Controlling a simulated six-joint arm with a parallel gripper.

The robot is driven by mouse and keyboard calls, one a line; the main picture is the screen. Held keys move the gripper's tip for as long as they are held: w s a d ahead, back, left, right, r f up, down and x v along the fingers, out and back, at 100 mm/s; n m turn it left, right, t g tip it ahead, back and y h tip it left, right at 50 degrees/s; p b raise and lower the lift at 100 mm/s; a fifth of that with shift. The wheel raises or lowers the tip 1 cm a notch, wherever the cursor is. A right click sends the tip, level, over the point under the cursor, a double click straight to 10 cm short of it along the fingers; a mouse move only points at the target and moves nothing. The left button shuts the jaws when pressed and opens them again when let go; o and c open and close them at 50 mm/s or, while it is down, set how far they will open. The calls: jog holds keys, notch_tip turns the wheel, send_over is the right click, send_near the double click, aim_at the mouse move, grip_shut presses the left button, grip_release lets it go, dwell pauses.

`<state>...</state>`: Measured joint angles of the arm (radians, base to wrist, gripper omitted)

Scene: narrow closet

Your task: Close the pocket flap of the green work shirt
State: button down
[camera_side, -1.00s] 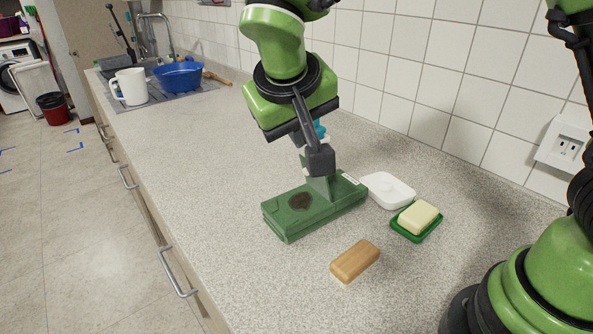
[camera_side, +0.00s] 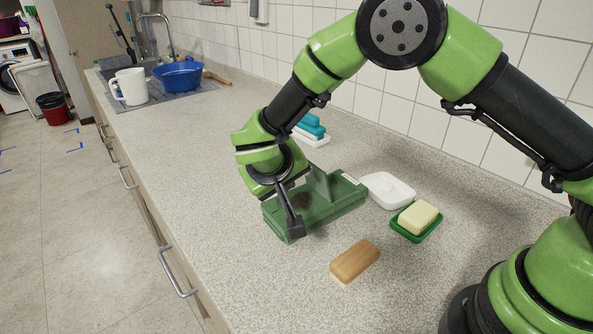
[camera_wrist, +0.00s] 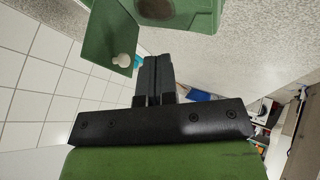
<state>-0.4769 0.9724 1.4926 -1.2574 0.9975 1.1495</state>
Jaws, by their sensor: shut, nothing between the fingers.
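The green work shirt (camera_side: 342,200) lies as a flat, folded block on the counter. Its pocket flap (camera_side: 319,184) stands up from the top, and a dark stain (camera_side: 302,200) lies to its left, partly behind my arm. In the wrist view the flap (camera_wrist: 92,38) shows at upper left with a white button (camera_wrist: 122,60), and the shirt (camera_wrist: 205,12) with its dark patch is at the top. My gripper (camera_side: 296,228) is shut and empty at the shirt's near-left end, apart from the flap. Its fingers (camera_wrist: 155,66) are together; whether they touch the shirt is unclear.
A wooden block (camera_side: 355,261) lies in front of the shirt. A white dish (camera_side: 387,190) and a green dish (camera_side: 431,232) with a yellow block (camera_side: 418,216) stand at right. Teal items (camera_side: 311,126) are behind my gripper. The counter's left front is clear.

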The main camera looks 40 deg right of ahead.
jog(key=shift+s+d+r, duration=0.1)
jog(key=shift+d+r, duration=0.05)
jog(key=shift+d, duration=0.55)
jog(key=shift+d+r, duration=0.15)
jog(key=shift+d, duration=0.5)
